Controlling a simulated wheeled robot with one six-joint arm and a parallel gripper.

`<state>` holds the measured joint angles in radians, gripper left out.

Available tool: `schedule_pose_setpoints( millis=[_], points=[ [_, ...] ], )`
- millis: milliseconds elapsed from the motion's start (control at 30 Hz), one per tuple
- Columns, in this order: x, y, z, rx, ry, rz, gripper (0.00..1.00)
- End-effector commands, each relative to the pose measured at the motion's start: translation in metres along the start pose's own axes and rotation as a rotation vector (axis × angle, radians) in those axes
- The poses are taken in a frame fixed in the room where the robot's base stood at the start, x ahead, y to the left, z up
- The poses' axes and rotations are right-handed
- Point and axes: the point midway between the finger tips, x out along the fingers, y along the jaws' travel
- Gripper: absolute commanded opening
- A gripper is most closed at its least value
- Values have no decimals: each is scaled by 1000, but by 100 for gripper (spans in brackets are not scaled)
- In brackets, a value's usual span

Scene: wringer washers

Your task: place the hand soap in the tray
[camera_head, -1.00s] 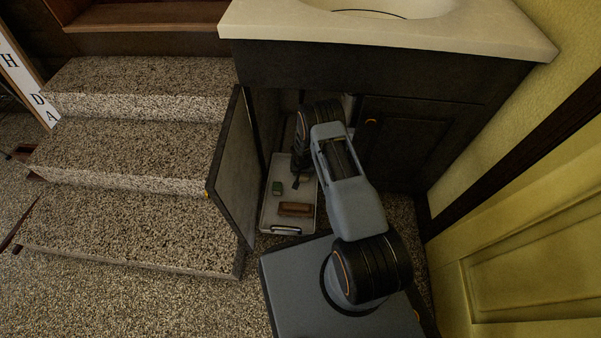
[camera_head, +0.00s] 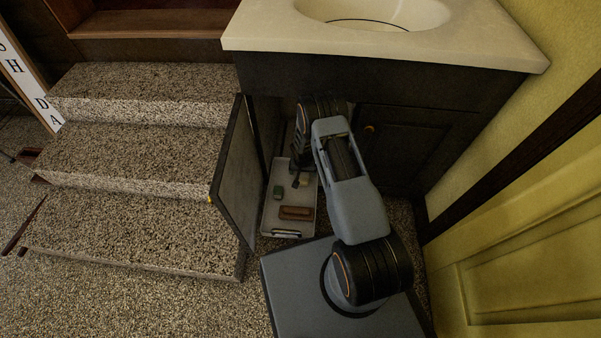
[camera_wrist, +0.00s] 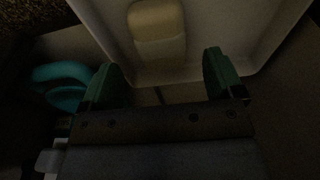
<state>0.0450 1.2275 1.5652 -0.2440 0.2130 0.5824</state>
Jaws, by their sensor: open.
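The white tray (camera_head: 268,221) lies on the floor in front of the open cabinet. In the wrist view its wall (camera_wrist: 190,76) runs just beyond my fingers. A pale beige rounded block (camera_wrist: 157,28), which looks like the hand soap, lies inside the tray; a small pale patch beside my gripper in the head view may be the same block. My gripper (camera_wrist: 163,80) is open, with nothing between its green fingers and the block apart from them. In the head view my gripper (camera_head: 298,178) is over the tray's far part, partly hidden by my arm.
A teal object (camera_wrist: 62,80) lies outside the tray. The open cabinet door (camera_head: 232,175) stands close on the left, with speckled steps (camera_head: 130,195) beyond it. The sink counter (camera_head: 390,50) overhangs the cabinet.

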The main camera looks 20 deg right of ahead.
Motion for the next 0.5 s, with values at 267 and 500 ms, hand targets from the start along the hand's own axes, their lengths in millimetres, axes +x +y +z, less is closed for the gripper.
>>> schedule_pose_setpoints(
  millis=[267, 500],
  points=[
    [-49, 0, -1, 0, 1, 0, 87],
    [-64, 0, 0, 0, -1, 0, 87]
  ],
)
